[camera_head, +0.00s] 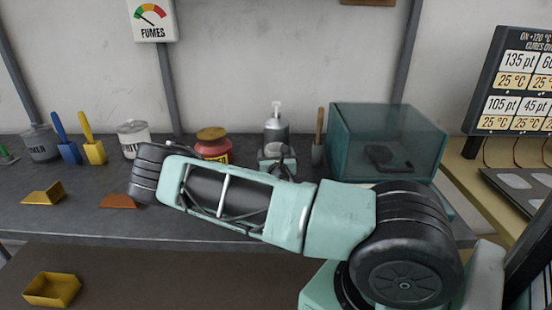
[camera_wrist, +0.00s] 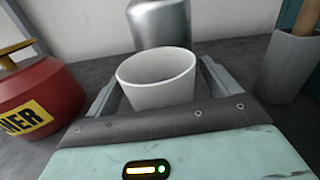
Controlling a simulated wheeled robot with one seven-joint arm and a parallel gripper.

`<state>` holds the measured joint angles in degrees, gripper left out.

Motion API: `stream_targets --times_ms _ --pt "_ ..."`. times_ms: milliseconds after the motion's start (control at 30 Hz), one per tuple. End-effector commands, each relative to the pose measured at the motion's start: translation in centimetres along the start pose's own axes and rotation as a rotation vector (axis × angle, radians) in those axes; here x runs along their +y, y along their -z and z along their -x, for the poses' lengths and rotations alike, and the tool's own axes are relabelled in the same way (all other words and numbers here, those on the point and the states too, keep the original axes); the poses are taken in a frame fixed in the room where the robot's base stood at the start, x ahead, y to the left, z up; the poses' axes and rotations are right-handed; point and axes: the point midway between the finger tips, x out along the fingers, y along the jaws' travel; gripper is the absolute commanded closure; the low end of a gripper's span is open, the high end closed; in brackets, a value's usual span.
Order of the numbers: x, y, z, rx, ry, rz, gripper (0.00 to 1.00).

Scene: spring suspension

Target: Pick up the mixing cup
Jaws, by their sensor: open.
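The mixing cup appears to be the plain pale grey, empty cup (camera_wrist: 157,95) in the wrist view. It stands upright directly in front of my gripper (camera_wrist: 160,88). My gripper is open, with one finger on each side of the cup; I see a gap at the right side, and cannot tell about contact at the left. The cup's lower part is hidden behind the gripper body. In the head view my gripper (camera_head: 277,161) is at the bench's back part, partly hidden by my arm, and the cup is hard to make out there.
A silver pump bottle (camera_head: 276,130) stands just behind the cup. A red jar (camera_head: 213,148) labelled as thinner is to the left. A grey holder with a wooden handle (camera_head: 318,140) and a teal glass box (camera_head: 385,140) are to the right.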

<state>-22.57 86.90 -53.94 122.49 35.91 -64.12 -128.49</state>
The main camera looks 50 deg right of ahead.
Motion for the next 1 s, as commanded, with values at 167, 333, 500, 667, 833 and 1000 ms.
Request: stream_targets --times_ms 167,333,500,667,833,1000 --pt "0.0 0.0 0.0 0.0 0.0 0.0 0.2" --pt "0.0 0.0 0.1 0.0 0.0 0.0 0.67" --pt "0.0 0.0 0.0 -0.001 0.0 -0.001 0.71" --pt "0.0 -0.1 0.1 -0.001 0.0 -0.001 0.71" --pt "0.1 -0.3 0.2 -0.002 -0.001 -0.001 0.71" --pt "0.3 -1.3 0.3 -0.002 -0.001 -0.001 0.71"
